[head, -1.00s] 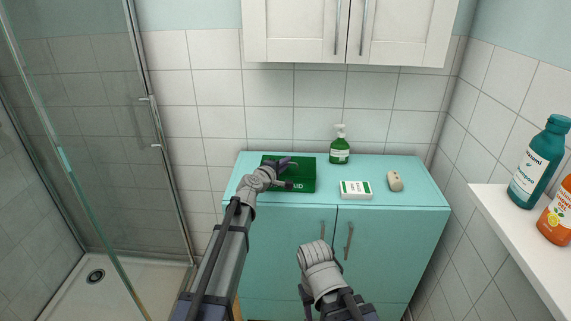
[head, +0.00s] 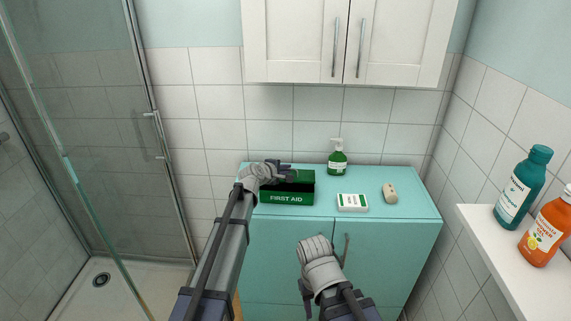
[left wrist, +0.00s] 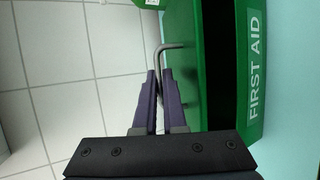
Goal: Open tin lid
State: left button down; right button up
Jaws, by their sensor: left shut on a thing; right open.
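The green first aid tin (head: 287,199) sits on the left part of the turquoise cabinet top, its white lettering facing me. Its dark inside shows in the head view, so the lid stands away from the front wall. The tin's lettered front also shows in the left wrist view (left wrist: 256,75). My left gripper (head: 284,169) is over the tin's back left. Its jaws (left wrist: 157,78) are shut on the grey bent lid handle (left wrist: 171,46). My right gripper (head: 307,288) is open and low before the cabinet doors, away from the tin.
A white and green box (head: 352,203), a beige bar (head: 390,194) and a green pump bottle (head: 337,164) stand right of the tin. White wall cupboards (head: 345,40) hang above. A shelf (head: 500,250) with two bottles is at the right, a glass shower (head: 90,150) at the left.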

pick_arm(q)
jog(key=w+r+g+p, duration=0.1)
jog(key=r+g+p, duration=0.1)
jog(key=p, duration=0.2)
jog(key=shift+w+n, duration=0.3)
jog(key=shift+w, duration=0.1)
jog(key=shift+w+r+y, duration=0.1)
jog(key=shift+w+y, duration=0.05)
jog(key=shift+y, duration=0.15)
jog(key=shift+w+r, duration=0.1)
jog(key=shift+w, duration=0.05)
jog(key=c, duration=1.3)
grip_release()
jog(key=shift+o, duration=0.2)
jog(key=shift+p, duration=0.35)
